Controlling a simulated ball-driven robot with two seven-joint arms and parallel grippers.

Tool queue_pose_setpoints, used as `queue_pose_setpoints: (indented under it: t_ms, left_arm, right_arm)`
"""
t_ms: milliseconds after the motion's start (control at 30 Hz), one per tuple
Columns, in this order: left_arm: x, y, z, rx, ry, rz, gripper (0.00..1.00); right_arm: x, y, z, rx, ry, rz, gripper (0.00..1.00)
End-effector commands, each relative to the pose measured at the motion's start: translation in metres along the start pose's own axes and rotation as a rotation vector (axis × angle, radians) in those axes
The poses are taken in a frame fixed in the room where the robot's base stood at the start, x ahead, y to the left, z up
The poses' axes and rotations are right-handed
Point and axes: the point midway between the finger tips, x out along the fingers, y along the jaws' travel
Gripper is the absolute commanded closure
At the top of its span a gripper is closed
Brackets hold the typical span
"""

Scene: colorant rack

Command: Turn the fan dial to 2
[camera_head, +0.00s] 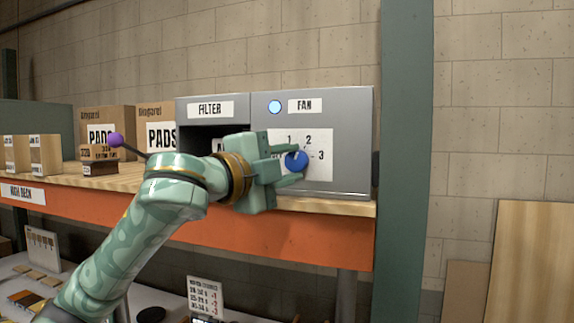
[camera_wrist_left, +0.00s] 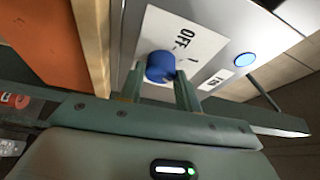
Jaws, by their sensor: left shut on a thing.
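The fan dial (camera_head: 297,161) is a round blue knob on the white panel of the grey box marked FAN (camera_head: 345,185). The numbers 1, 2 and 3 are printed around it. In the left wrist view the blue dial (camera_wrist_left: 160,67) sits between my fingers, with OFF printed beside it. My left gripper (camera_head: 290,164) reaches in from the left and is shut on the dial, one finger above and one below. The pointer setting is too small to tell. A light-blue round lamp (camera_head: 274,107) glows beside the FAN label. My right gripper is not in view.
The box stands on a wooden shelf (camera_head: 330,206) with an orange front beam. An open compartment marked FILTER (camera_head: 210,109) is left of the panel. Cardboard boxes (camera_head: 107,120) and a stick with a purple ball (camera_head: 116,140) are further left. A green post (camera_head: 405,150) rises at the right.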

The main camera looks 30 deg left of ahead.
Motion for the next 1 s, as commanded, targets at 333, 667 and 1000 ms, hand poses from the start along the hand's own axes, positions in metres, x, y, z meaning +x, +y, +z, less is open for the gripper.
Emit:
queue_pose_setpoints:
  t_ms: [333,667,1000]
  left_arm:
    - [0.0002,-0.0006,0.0001,0.085,0.002,0.036,0.89]
    - [0.0003,-0.0003,-0.0003,0.092,0.004,0.039,0.89]
    - [0.0002,-0.0004,-0.0004,0.091,0.004,0.039,0.45]
  right_arm:
    - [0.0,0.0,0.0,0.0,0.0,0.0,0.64]
    - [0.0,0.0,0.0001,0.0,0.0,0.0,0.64]
    - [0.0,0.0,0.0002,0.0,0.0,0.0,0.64]
